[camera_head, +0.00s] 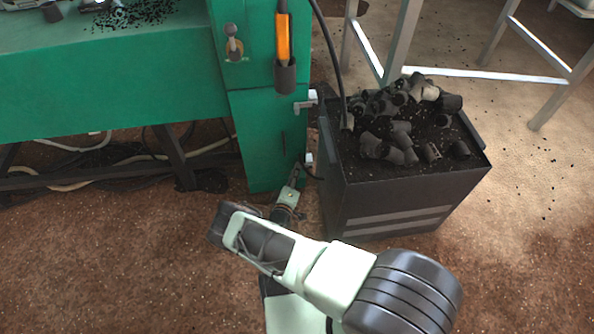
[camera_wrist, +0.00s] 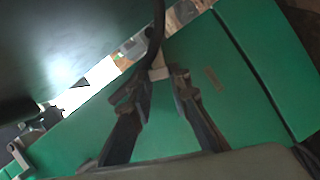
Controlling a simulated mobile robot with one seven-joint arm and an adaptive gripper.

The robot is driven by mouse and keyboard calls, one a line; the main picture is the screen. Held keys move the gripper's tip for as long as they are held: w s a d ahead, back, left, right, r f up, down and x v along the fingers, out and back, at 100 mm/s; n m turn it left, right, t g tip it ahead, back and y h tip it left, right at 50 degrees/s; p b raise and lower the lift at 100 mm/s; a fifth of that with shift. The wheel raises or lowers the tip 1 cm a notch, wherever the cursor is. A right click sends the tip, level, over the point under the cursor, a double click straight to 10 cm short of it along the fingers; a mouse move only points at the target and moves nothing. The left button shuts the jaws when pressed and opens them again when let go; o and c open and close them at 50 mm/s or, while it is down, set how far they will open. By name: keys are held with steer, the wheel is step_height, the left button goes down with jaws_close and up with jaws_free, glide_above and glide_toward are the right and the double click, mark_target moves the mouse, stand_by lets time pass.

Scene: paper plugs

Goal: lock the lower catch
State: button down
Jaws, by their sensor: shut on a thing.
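The lower catch (camera_head: 309,158) is a small pale piece on the right edge of the green cabinet (camera_head: 262,150), beside the black bin. My gripper (camera_head: 299,170) reaches up to it from below. In the wrist view, the two dark fingers of my gripper (camera_wrist: 163,82) stand on either side of the pale block of the lower catch (camera_wrist: 158,73), closed on it. The fingers partly hide the catch, and its exact turn is hard to tell. The upper catch (camera_head: 306,102) is a pale handle higher on the same edge, sticking out to the right.
The black bin (camera_head: 400,205), heaped with dark plugs (camera_head: 395,120), stands close to the right of the cabinet, leaving a narrow gap. Bare floor (camera_head: 120,260) lies front left.

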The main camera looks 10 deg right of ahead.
steer(key=shift+a+f+n, duration=0.15)
steer(key=shift+f+n, duration=0.15)
steer(key=shift+n, duration=0.2)
steer(key=shift+w+h, duration=0.1)
steer(key=shift+h, duration=0.2)
steer(key=c, duration=1.8)
jaws_free()
steer(key=shift+f, duration=0.1)
steer(key=v, duration=1.2)
steer(key=shift+f, duration=0.1)
